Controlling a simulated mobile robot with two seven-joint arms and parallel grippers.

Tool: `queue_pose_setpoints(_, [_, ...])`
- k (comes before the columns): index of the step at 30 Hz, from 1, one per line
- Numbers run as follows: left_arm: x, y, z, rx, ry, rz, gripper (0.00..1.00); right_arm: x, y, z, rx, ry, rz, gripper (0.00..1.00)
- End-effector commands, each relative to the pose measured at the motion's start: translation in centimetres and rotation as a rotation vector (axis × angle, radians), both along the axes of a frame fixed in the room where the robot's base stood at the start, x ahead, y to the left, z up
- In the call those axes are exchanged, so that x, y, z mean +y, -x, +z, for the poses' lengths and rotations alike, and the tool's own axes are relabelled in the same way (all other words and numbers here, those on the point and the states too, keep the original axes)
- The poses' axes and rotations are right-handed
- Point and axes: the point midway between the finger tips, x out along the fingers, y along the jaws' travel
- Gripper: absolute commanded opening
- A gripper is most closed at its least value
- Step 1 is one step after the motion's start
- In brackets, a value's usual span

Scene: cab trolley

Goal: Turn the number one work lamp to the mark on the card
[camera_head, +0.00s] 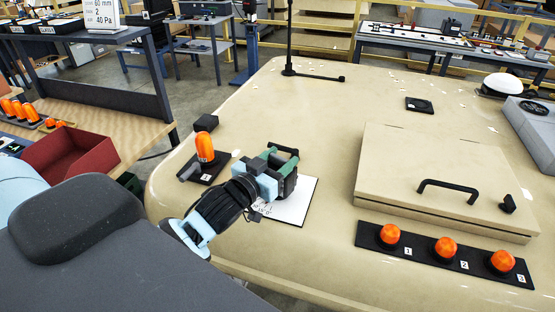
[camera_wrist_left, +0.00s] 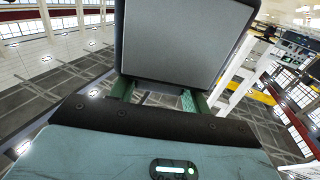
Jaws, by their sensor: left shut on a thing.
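My left gripper (camera_head: 277,172) reaches in over the roof beside the black box and the orange beacon. It is shut on a dark-framed block with a flat grey face, which I take to be the number one work lamp (camera_wrist_left: 185,45). The green fingers sit at its two sides in the left wrist view (camera_wrist_left: 155,98). In the head view the gripper hides most of the lamp. A white card (camera_head: 297,210) with small dark print lies on the roof below the gripper, partly covered; I cannot make out its mark. My right gripper is not in view.
An orange beacon (camera_head: 205,147) on a black base stands left of the gripper, near a small black box (camera_head: 206,122). Right are a hatch (camera_head: 410,150) with a black handle and a black strip (camera_head: 455,262) with three numbered orange beacons. A red bin (camera_head: 70,157) stands left.

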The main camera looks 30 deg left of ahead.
Motion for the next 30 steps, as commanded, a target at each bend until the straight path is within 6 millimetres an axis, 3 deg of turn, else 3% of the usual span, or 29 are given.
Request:
queue_pose_setpoints(21, [-0.03, 0.00, -0.12, 0.002, 0.001, 0.057, 0.24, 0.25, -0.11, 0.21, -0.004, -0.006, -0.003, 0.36])
queue_pose_setpoints(22, [-0.03, 0.00, -0.12, 0.002, 0.001, 0.057, 0.50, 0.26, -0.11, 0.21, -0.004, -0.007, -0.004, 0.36])
queue_pose_setpoints(26, [-0.02, -0.01, -0.09, 0.001, 0.001, 0.057, 0.67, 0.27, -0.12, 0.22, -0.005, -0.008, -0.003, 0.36])
queue_pose_setpoints(30, [-0.01, -0.01, -0.06, 0.001, 0.000, 0.057, 0.69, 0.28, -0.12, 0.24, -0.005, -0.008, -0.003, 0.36])
